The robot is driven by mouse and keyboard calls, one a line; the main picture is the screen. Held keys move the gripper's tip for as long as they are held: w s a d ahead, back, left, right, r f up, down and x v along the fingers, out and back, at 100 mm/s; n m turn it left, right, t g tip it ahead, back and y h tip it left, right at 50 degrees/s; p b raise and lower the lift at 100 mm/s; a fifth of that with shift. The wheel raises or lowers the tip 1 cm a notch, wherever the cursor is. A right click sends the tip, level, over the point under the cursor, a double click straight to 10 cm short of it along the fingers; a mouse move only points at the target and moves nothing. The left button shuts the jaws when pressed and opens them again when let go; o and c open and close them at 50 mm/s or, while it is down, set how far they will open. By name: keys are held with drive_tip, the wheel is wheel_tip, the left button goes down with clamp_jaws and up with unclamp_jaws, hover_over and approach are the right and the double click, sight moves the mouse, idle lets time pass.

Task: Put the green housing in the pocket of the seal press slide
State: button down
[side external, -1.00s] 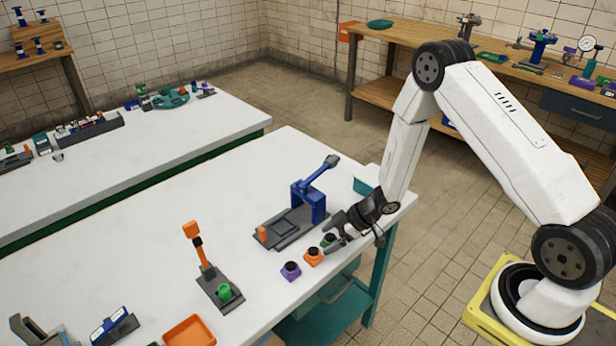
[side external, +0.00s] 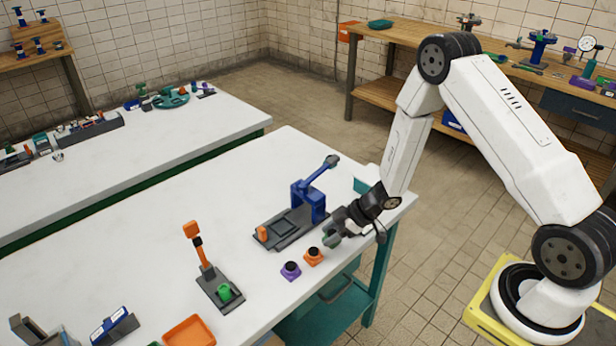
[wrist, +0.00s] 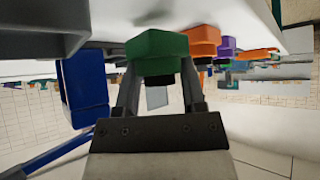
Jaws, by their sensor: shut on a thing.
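My gripper (side external: 336,232) is shut on the green housing (wrist: 156,46), which sits between the two fingers in the wrist view. In the side view the green housing (side external: 331,239) shows partly behind the fingers, a little above the white table near its right edge. The seal press, with a blue frame and lever (side external: 308,202), stands just left of my gripper. Its grey slide (side external: 288,226) lies flat on the table, with an orange knob (side external: 263,233) at its front left end. The slide's pocket is too small to make out clearly.
An orange housing (side external: 312,256) and a purple housing (side external: 291,270) stand on the table left of and nearer than my gripper. A grey fixture with an orange lever (side external: 205,262) holds a green part further left. An orange tray (side external: 190,331) lies at the front. Table between is clear.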

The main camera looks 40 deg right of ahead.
sight(330, 232)
drive_tip(key=shift+r, duration=4.25)
drive_tip(key=shift+s+a+r, duration=0.7)
drive_tip(key=shift+a+r, duration=1.7)
drive_tip(key=shift+r, duration=0.25)
drive_tip(key=shift+m, duration=0.3)
drive_tip(key=w+f, duration=0.3)
drive_tip(key=w, duration=0.1)
drive_tip(key=w+f, duration=0.2)
drive_tip(key=w, duration=0.2)
drive_tip(key=w+a+f, duration=0.1)
drive_tip(key=w+f, duration=0.2)
drive_tip(key=w, duration=0.1)
drive_tip(key=shift+w+f, duration=0.35)
drive_tip(key=shift+w, duration=0.05)
drive_tip(key=shift+w+f, duration=0.35)
